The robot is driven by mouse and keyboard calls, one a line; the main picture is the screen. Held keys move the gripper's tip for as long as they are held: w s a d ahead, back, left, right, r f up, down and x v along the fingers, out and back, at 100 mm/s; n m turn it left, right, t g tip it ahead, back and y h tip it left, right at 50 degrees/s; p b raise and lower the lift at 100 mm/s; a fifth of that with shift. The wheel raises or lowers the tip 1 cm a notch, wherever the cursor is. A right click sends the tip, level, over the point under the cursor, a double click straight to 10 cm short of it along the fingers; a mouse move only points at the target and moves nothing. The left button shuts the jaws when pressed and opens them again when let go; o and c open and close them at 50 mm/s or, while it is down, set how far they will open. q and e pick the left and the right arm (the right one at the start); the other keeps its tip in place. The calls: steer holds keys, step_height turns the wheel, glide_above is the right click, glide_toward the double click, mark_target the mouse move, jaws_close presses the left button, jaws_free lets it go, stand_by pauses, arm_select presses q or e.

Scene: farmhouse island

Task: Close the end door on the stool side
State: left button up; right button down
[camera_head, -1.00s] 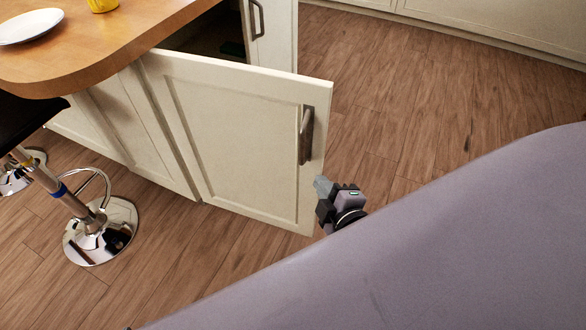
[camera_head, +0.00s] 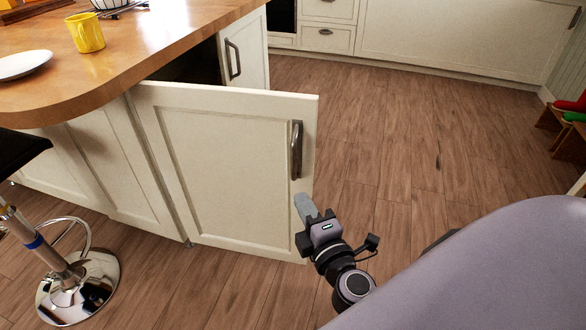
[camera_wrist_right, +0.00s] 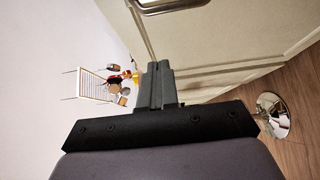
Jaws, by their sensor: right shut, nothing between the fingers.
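The end door (camera_head: 235,170) on the stool side is a cream panel with a dark metal handle (camera_head: 296,150) near its free edge. It stands open, swung out from the island's end. My right gripper (camera_head: 304,205) is shut and empty, at the door's free edge below the handle; I cannot tell if it touches the door. In the right wrist view the shut fingers (camera_wrist_right: 160,82) point at the door panel (camera_wrist_right: 205,50), with part of the handle at the top. My left gripper is not in view.
A stool with a chrome base (camera_head: 78,288) stands left of the door. The wooden counter (camera_head: 150,50) holds a yellow mug (camera_head: 86,33) and a white plate (camera_head: 22,65). A second cabinet door (camera_head: 245,55) stands behind. The wooden floor (camera_head: 400,130) to the right is clear.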

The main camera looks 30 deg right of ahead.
steer(key=p, duration=0.1)
glide_toward(295, 163)
steer(key=w+a+r, duration=0.3)
steer(key=w, duration=0.2)
steer(key=shift+w+d+f, duration=0.1)
steer(key=shift+w+d, duration=0.4)
steer(key=shift+d, duration=0.2)
steer(key=shift+w+d, duration=0.45)
steer(key=shift+d, duration=0.3)
